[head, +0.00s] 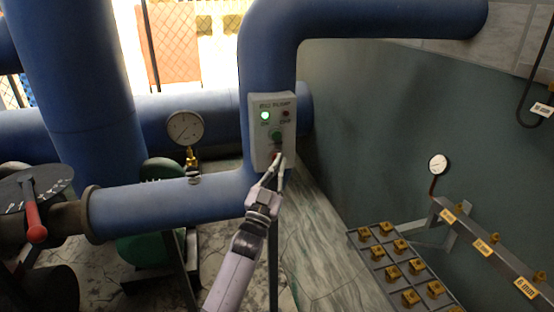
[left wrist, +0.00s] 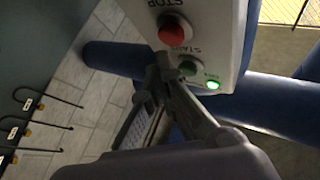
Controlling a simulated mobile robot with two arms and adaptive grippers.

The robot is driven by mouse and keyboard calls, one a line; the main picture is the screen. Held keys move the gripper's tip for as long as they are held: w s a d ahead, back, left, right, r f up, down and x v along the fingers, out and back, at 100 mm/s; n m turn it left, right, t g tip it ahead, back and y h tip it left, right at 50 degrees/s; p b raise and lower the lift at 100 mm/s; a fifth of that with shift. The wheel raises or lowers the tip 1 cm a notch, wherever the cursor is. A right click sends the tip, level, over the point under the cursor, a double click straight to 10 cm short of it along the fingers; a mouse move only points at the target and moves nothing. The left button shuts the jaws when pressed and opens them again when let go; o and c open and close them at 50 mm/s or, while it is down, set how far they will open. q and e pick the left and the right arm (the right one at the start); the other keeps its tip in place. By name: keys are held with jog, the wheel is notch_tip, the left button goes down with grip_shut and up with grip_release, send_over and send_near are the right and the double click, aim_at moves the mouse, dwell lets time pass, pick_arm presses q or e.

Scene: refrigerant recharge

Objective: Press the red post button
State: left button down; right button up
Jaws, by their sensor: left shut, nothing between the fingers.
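The control box (head: 259,150) is a pale panel on the blue vertical pipe. Its red button (head: 276,155) is at the bottom in the head view, partly hidden by my left gripper (head: 277,162). In the left wrist view the red button (left wrist: 173,33) is round and marked STOP. A green button (head: 277,134) marked START sits between the red one and the lamps. My left gripper is shut and empty, its tips close in front of the box's lower part. In the left wrist view the fingers (left wrist: 163,72) appear beside the two buttons. I cannot tell whether they touch.
The green lamp (head: 265,115) is lit; the red lamp (head: 285,114) looks dim. A gauge (head: 185,128) stands left of the box above the horizontal blue pipe (head: 150,205). A red-handled valve (head: 33,222) is far left. A rack of brass fittings (head: 372,250) is lower right.

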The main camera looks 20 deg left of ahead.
dwell(0.8)
pick_arm(q)
jog(key=shift+w+a, duration=0.25)
jog(key=shift+w, duration=0.1)
jog(key=shift+w+a+b, duration=0.3)
jog(key=shift+w+b, duration=0.1)
jog(key=shift+b, duration=0.15)
dwell(0.5)
jog(key=shift+s+d, duration=0.1)
jog(key=shift+s, duration=0.05)
dwell(0.3)
jog(key=shift+s+d+p, duration=0.45)
jog(key=shift+s+p, duration=0.1)
jog(key=shift+s, duration=0.1)
jog(key=s+d+p, duration=0.1)
jog(key=s, duration=0.1)
jog(key=s+d+p, duration=0.1)
jog(key=s, duration=0.1)
jog(key=shift+d, duration=0.4)
